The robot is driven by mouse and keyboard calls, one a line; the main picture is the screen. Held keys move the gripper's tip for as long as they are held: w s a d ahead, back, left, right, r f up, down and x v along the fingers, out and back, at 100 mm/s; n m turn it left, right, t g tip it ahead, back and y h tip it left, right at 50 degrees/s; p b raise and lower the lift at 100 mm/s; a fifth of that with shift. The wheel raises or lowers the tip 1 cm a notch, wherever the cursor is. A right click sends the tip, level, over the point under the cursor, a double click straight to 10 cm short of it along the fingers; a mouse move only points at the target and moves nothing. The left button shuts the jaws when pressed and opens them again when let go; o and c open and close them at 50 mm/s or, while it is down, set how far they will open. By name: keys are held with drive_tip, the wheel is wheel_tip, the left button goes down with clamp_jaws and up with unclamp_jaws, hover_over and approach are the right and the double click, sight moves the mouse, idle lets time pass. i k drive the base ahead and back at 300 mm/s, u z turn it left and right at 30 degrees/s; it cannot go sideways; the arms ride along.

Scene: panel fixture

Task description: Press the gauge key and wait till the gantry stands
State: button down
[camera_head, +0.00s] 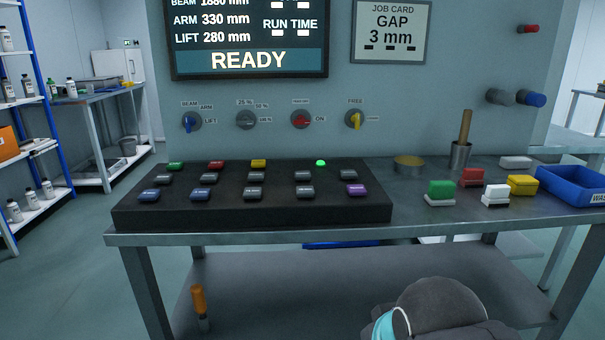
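A black key panel (250,213) lies on the metal bench with rows of coloured keys. The back row has a green key (176,166), a red key (216,165) and a yellow key (258,163); grey, blue-grey and one purple key (356,189) sit in front. Their labels are too small to read, so I cannot tell which is the gauge key. A small green lamp (320,163) glows at the back right of the panel. The display (248,60) reads READY. I see no gantry. My arm shows at the bottom; my gripper is not in view.
Four knobs on the wall panel include a red one (301,121). A job card (391,32) reads GAP 3 mm. Coloured blocks, a brass dish (408,161), a cup with a wooden handle (460,156) and a blue bin (572,186) stand on the bench's right.

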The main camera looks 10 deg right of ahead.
sight(300, 175)
drive_tip(key=z, duration=1.05)
drive_tip(key=k, duration=0.8)
drive_tip(key=u, duration=0.9)
drive_tip(key=i, duration=0.5)
